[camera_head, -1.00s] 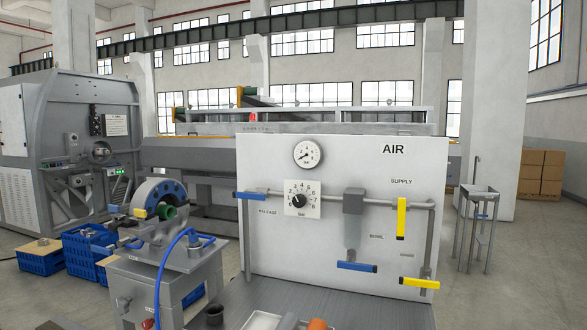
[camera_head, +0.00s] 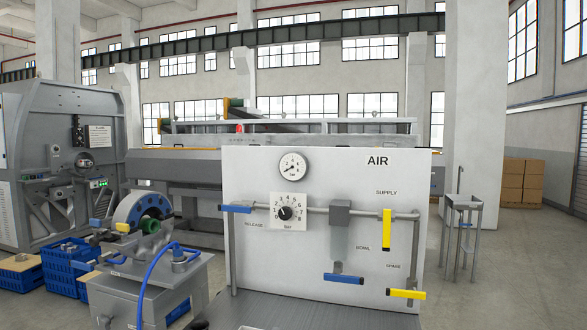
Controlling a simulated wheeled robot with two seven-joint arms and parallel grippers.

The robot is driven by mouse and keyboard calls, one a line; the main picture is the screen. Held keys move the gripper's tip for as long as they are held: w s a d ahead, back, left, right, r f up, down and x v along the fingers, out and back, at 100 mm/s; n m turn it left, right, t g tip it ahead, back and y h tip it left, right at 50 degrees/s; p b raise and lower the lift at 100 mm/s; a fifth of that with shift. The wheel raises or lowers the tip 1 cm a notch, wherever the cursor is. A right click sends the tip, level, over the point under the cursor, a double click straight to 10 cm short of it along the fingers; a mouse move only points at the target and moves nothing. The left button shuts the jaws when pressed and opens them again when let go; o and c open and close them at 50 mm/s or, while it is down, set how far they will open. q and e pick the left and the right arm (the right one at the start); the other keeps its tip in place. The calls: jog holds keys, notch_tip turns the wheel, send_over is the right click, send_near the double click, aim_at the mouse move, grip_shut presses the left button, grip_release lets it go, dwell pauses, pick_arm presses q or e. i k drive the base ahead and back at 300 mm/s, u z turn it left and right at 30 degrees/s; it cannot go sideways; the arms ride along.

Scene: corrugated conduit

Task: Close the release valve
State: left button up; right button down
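The release valve's blue lever (camera_head: 236,209) is at the left end of the grey pipe on the white AIR panel (camera_head: 270,170). It lies horizontal, in line with the pipe, just left of and above the RELEASE label. A vertical pipe (camera_head: 233,260) runs down below it. The gauge (camera_head: 292,167) and the round regulator dial (camera_head: 286,213) are to its right. Neither of my grippers shows in the head view.
Other handles on the panel are a vertical yellow supply lever (camera_head: 387,229), a horizontal blue bowl lever (camera_head: 344,279) and a horizontal yellow lever (camera_head: 406,294). A grey bench (camera_head: 300,312) lies below. A machine with a blue hose (camera_head: 152,275) stands at left.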

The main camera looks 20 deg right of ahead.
aim_at(245, 208)
jog(key=z, duration=0.55)
jog(key=k, duration=1.3)
jog(key=u, duration=0.35)
jog(key=i, duration=0.75)
jog(key=u, duration=1.3)
jog(key=i, duration=1.75)
jog(key=z, duration=1.15)
jog(key=i, duration=0.95)
jog(key=z, duration=1.1)
